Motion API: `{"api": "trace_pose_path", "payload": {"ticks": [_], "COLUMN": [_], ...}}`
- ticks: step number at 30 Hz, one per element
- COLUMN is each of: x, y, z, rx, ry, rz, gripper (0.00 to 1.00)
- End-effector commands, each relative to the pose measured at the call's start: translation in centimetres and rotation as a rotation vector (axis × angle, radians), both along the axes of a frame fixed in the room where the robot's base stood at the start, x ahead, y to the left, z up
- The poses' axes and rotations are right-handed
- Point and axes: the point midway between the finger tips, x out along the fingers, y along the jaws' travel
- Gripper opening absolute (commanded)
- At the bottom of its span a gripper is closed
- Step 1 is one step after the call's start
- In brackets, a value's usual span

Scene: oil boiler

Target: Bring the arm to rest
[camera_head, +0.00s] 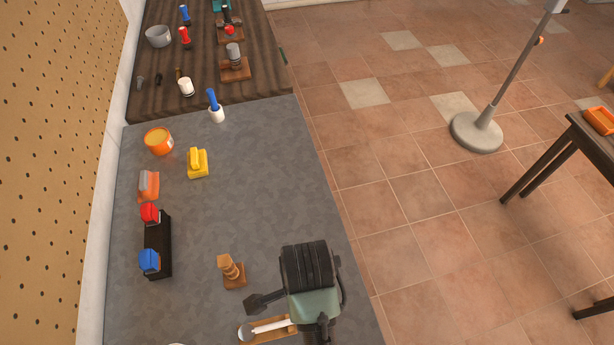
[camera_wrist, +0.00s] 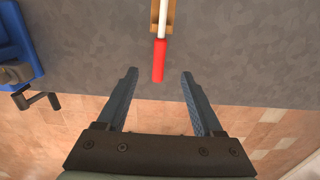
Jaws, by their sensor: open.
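My gripper (camera_head: 256,303) is above the front right part of the grey worktop (camera_head: 250,180) in the head view, near its right edge. In the wrist view my gripper (camera_wrist: 158,72) is open, with its two fingers spread and nothing held. A white rod with a red handle (camera_wrist: 159,60) lies on a narrow wooden holder (camera_wrist: 155,14). The handle end appears between the fingertips, but the fingers do not close on it. In the head view the white rod (camera_head: 271,326) shows on its holder, and my arm hides the rest.
A wooden piece (camera_head: 230,270) stands left of my gripper. A black block (camera_head: 158,246) with red and blue parts, an orange pot (camera_head: 158,141) and a yellow block (camera_head: 197,163) stand farther left and back. A blue device (camera_wrist: 14,40) is at the wrist view's left. Tiled floor lies right.

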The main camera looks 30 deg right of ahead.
Motion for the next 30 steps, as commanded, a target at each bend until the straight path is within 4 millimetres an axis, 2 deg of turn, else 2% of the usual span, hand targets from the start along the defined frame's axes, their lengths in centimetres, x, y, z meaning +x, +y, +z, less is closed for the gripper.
{"api": "trace_pose_path", "payload": {"ticks": [19, 22, 25, 27, 29, 30], "x": [0.0, 3.0, 8.2, 12.3, 15.5, 17.3], "y": [0.0, -0.7, -1.7, -2.0, -1.9, -1.7], "z": [0.0, 1.1, 4.0, 7.4, 10.9, 13.4], "rx": [0.000, -0.048, -0.148, -0.249, -0.347, -0.417], "ry": [0.000, -0.106, -0.291, -0.446, -0.576, -0.659], "rz": [0.000, 0.088, 0.245, 0.379, 0.492, 0.563], "gripper": [0.68, 0.68, 0.68, 0.68, 0.68, 0.68]}}
